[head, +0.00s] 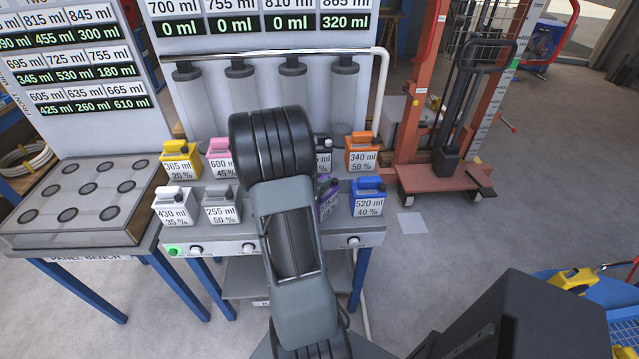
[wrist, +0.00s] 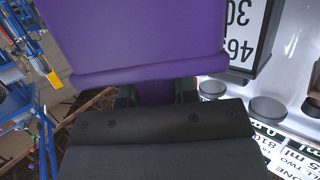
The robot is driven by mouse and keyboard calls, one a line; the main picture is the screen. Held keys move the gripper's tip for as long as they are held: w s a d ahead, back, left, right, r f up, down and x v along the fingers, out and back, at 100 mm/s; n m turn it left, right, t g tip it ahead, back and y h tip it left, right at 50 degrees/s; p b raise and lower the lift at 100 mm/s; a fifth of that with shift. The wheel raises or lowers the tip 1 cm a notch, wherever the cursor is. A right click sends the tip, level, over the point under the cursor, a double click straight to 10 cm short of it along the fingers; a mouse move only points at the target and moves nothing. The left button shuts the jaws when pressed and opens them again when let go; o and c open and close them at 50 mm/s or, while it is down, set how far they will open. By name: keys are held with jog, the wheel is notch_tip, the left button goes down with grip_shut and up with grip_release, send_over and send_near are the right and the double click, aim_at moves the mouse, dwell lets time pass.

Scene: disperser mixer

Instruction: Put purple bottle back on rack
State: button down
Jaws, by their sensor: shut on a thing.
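The purple bottle (wrist: 140,35) fills the top of the wrist view, upside down there. My gripper (wrist: 156,92) is shut on its narrow purple part, with a dark finger at each side. In the head view only a slice of the purple bottle (head: 328,198) shows beside my arm, in the front row just left of the blue bottle (head: 368,198). My arm hides the gripper there. The rack (head: 340,230) is the grey bench shelf holding the bottles in two rows. I cannot tell whether the purple bottle touches it.
Grey (head: 221,208), white (head: 173,207), yellow (head: 180,160), pink (head: 218,160) and orange (head: 361,152) bottles stand on the rack. A black bottle (head: 323,155) stands behind the purple one. A panel bench (head: 75,195) is at left, a red lifter (head: 440,170) at right.

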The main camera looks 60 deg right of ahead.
jog(key=shift+f, duration=0.15)
jog(key=c, duration=0.9)
grip_release()
